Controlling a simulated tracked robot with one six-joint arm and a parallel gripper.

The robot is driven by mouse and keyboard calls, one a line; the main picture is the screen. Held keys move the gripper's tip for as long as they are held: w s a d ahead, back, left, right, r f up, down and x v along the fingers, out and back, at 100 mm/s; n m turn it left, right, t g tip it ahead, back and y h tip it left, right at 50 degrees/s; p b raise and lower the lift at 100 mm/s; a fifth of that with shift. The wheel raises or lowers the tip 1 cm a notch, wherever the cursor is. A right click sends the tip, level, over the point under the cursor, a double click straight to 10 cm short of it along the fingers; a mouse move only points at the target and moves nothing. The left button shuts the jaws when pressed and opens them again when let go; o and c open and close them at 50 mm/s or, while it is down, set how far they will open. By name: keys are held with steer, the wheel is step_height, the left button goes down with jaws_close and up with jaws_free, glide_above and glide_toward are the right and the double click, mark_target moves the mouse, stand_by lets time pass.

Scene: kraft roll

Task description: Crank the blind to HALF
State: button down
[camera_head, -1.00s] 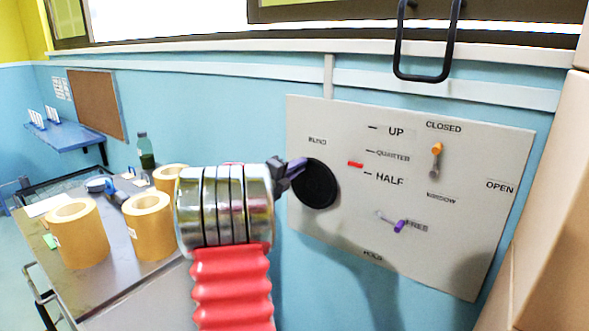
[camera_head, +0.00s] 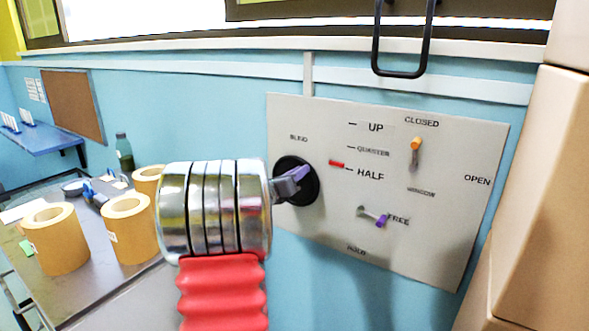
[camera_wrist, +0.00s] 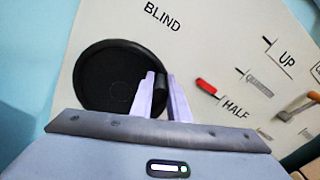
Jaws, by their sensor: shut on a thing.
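The blind's crank is a round black disc (camera_head: 291,196) on a grey panel (camera_head: 440,235); it also shows in the wrist view (camera_wrist: 98,88). My gripper (camera_head: 298,179) is at the disc's upper right part. In the wrist view its pale purple fingers (camera_wrist: 161,92) are shut on the dark crank knob (camera_wrist: 160,82), largely hidden between them. A red marker (camera_head: 337,164) sits between the QUARTER and HALF ticks, just above HALF (camera_head: 370,174). It also shows near HALF in the wrist view (camera_wrist: 206,86).
An orange-tipped window lever (camera_head: 415,148) is beside CLOSED. A purple-tipped lever (camera_head: 382,220) is beside FREE. A black bar handle (camera_head: 402,74) hangs above the panel. A beige cabinet (camera_head: 535,190) stands close on the right. Kraft rolls (camera_head: 55,238) stand on a table at left.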

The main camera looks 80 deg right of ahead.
steer(key=shift+s+a+f+m, duration=0.1)
steer(key=shift+s+f+m, duration=0.25)
steer(key=shift+m, duration=0.3)
steer(key=shift+s+a+f+m, duration=0.1)
steer(key=shift+s+f+m, duration=0.2)
steer(key=shift+m, duration=0.35)
steer(key=shift+r, duration=0.1)
steer(key=c, duration=1.7)
jaws_free()
steer(key=v, duration=1.3)
steer(key=shift+w+a, duration=0.15)
steer(key=shift+a, duration=0.2)
